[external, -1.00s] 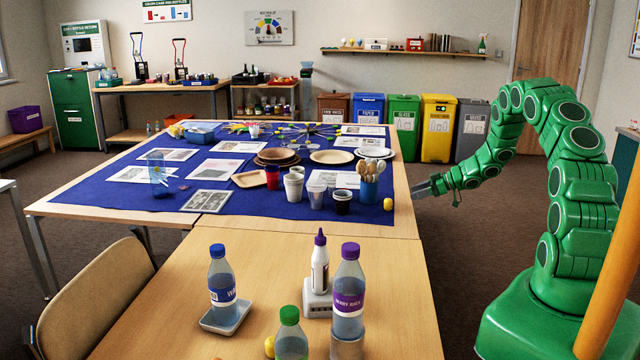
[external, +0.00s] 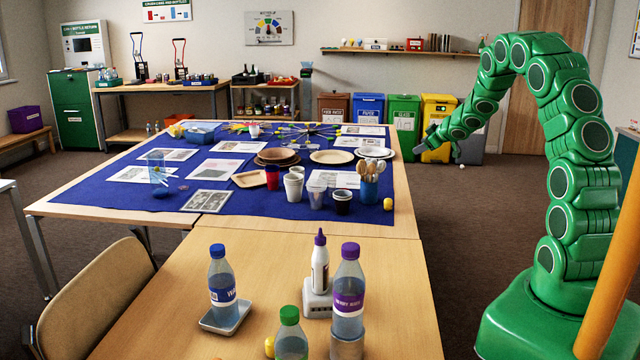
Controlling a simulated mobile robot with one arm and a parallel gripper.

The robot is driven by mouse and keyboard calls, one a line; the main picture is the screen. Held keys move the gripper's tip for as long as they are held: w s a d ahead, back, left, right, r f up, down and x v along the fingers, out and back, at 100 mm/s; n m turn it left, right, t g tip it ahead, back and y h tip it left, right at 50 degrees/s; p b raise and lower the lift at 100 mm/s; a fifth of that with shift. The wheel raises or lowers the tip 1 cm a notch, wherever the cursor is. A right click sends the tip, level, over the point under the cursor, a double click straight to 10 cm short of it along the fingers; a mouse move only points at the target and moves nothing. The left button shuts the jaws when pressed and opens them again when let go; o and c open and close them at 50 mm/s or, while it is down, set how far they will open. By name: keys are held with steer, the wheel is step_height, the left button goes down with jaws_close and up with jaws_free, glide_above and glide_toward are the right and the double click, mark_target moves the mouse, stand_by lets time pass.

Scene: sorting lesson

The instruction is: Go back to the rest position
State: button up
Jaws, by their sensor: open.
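My gripper (external: 424,146) is at the end of my green arm, just off the right edge of the blue-covered table (external: 255,205). It points left and slightly down, and looks empty. It is apart from the table and from the things on it. Its fingers are small in this view, with the yellow bin behind them. My arm arches up from my green base at the lower right and bends down to the gripper.
A cup of wooden spoons (external: 368,188) and stacked plates (external: 375,153) stand near the table's right edge. Bottles, including a purple-capped one (external: 348,300), stand on the front table. Sorting bins, including a yellow one (external: 437,112), line the back wall. The floor right of the tables is clear.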

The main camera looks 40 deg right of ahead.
steer(key=s+a+r+m+g+h, duration=0.4)
steer(key=s+a+r, duration=0.4)
steer(key=s+r, duration=0.45)
steer(key=s+a+g+y, duration=0.1)
steer(key=s+a+g, duration=0.2)
steer(key=s+a, duration=0.5)
steer(key=s+a+f+g+y, duration=0.1)
steer(key=s+a, duration=0.7)
steer(key=s, duration=0.9)
steer(key=s+a+g+y, duration=0.3)
steer(key=s+a, duration=0.5)
steer(key=s, duration=0.5)
steer(key=shift+s+a+f+g, duration=0.3)
steer(key=shift+a+g, duration=0.1)
steer(key=shift+g, duration=0.4)
